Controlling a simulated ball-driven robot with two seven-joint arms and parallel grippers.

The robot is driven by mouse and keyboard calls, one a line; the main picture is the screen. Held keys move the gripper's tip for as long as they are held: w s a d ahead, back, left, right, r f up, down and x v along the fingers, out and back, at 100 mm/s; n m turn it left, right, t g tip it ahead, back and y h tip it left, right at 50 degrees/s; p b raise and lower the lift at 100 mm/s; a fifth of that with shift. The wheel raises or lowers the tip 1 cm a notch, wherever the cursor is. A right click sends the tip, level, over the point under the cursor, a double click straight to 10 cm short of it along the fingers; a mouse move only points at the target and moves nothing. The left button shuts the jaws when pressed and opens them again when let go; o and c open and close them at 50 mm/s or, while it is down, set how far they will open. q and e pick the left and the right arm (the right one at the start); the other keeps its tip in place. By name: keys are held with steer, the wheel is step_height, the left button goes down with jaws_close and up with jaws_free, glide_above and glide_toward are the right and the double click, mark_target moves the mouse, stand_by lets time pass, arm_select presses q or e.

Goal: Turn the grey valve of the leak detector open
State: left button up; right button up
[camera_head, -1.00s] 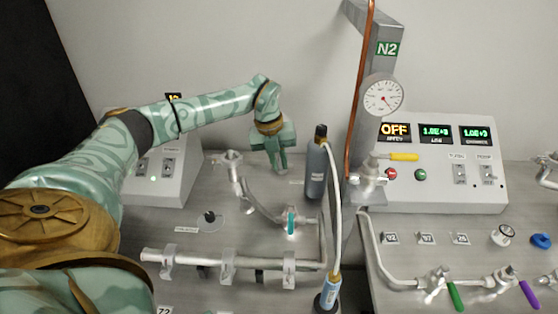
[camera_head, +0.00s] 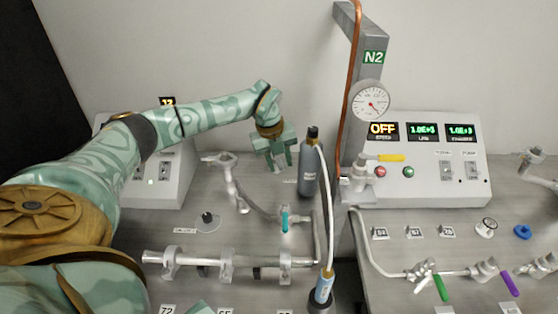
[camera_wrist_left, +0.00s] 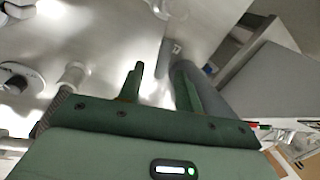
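My left gripper (camera_head: 277,165) hangs over the back of the left bench, just left of a grey bottle (camera_head: 308,172) with a black top. In the left wrist view its two green fingers (camera_wrist_left: 160,85) stand apart with nothing visible between them, and the bottle's side shows behind the right finger. A metal pipe fitting (camera_head: 225,165) stands left of the gripper, and a bent hose runs from it to a valve with a teal handle (camera_head: 285,220). I cannot pick out a grey valve handle for certain. My right gripper is not recognisable in view.
A white box (camera_head: 172,180) with buttons stands behind on the left. A column marked N2 with a gauge (camera_head: 370,101) and a display panel (camera_head: 425,158) stand right. A clamped pipe (camera_head: 215,262) crosses the front. A white hose (camera_head: 330,220) rises by the bottle.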

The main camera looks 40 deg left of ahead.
arm_select(q)
steer(key=shift+r, duration=0.1)
step_height(320, 180, up, 16)
steer(key=s+a+p, duration=0.2)
steer(key=p, duration=0.1)
steer(key=shift+s, duration=0.3)
steer(key=shift+d+f, duration=0.15)
steer(key=shift+f, duration=0.2)
jaws_close()
step_height(320, 180, down, 6)
steer(key=s+t+h, duration=0.2)
steer(key=s+h, duration=0.1)
steer(key=s+a+t+b, duration=0.2)
steer(key=s+a+t, duration=0.15)
steer(key=a, duration=0.35)
steer(key=shift+h, duration=0.4)
steer(key=shift+d+r+b+x, duration=0.1)
steer(key=shift+b+x, duration=0.9)
steer(key=shift+x, duration=2.4)
steer(key=shift+d+r+b+x, duration=0.1)
steer(key=shift+b+x, duration=0.85)
steer(key=shift+x, duration=2.5)
